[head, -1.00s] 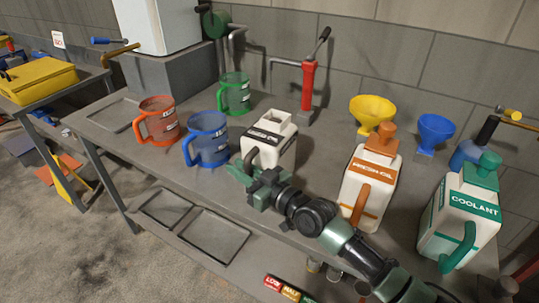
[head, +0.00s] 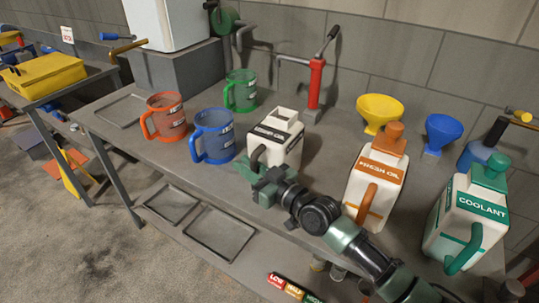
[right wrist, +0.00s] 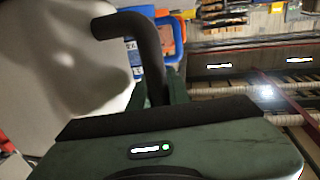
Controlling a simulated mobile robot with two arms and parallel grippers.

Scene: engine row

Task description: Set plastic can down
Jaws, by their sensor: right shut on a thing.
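The plastic can is a white can with a black label (head: 278,142), upright at the middle of the grey workbench (head: 335,150). My right gripper (head: 262,178) is shut on the can's dark handle at its near side. In the right wrist view the dark curved handle (right wrist: 135,28) rises from the gripper, and the pale can body (right wrist: 60,60) fills the left. The can's base is partly hidden by the gripper, so I cannot tell whether it touches the bench. My left gripper is not in view.
Blue (head: 213,136), red (head: 165,118) and green mugs (head: 240,91) stand left of the can. A red pump (head: 315,88) is behind it. A FRESH OIL can (head: 374,185), a COOLANT can (head: 467,220), yellow (head: 379,110) and blue funnels (head: 442,130) stand right.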

